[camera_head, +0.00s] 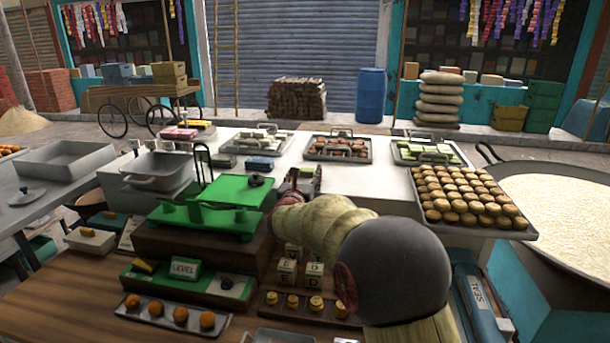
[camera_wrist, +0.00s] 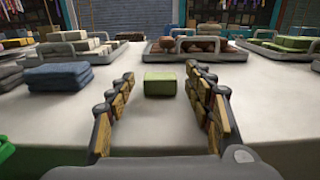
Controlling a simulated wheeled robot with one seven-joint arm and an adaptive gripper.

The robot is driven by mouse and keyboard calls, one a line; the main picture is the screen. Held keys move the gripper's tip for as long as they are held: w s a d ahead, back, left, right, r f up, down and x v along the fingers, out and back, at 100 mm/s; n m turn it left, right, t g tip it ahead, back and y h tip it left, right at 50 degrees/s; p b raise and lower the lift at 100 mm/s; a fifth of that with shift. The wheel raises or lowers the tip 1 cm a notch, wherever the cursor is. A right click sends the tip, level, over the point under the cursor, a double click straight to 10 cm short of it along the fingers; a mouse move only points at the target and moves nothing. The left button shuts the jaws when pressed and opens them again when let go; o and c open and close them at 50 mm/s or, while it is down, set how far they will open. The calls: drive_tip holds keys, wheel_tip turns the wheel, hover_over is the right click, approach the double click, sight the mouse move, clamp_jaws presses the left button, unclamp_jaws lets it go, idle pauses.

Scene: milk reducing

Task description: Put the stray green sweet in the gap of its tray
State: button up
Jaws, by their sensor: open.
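The stray green sweet (camera_wrist: 160,84) is a small block on the white counter, apart from any tray. My gripper (camera_wrist: 159,74) is open, with one finger on each side of the sweet and a clear space between sweet and fingers.
A tray of brown sweets (camera_head: 310,156) stands straight ahead, and a tray of pale sweets (camera_head: 228,149) stands left. Folded blue cloths (camera_wrist: 57,78) lie left of my gripper. A green scale (camera_head: 215,210) stands near left. Counter right of the sweet is clear.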

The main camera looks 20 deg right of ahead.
drive_tip(key=shift+r, duration=0.15)
drive_tip(key=p+v, duration=0.3)
drive_tip(key=v, duration=0.9)
drive_tip(key=s+d+f+m+g, duration=0.1)
drive_tip(key=s+d+m+g, duration=0.3)
drive_tip(key=s+m, duration=0.55)
drive_tip(key=s+d+f+m+g, duration=0.1)
drive_tip(key=s+d+m+g, duration=0.45)
drive_tip(key=s, duration=0.75)
drive_tip(key=s+a+f+m+y, duration=0.4)
drive_tip(key=s+a+m, duration=0.5)
drive_tip(key=s, duration=0.3)
drive_tip(key=shift+s+f+g+y, duration=0.15)
drive_tip(key=shift+f+g+y, duration=0.2)
drive_tip(key=shift+f+y, duration=0.1)
drive_tip(key=shift+o, duration=0.5)
drive_tip(key=s+a+f+m+y, duration=0.1)
drive_tip(key=s+a+m+y, duration=0.4)
drive_tip(key=a, duration=0.6)
drive_tip(key=shift+s+f+t, duration=0.2)
drive_tip(key=shift+s+t, duration=0.2)
drive_tip(key=shift+s, duration=0.2)
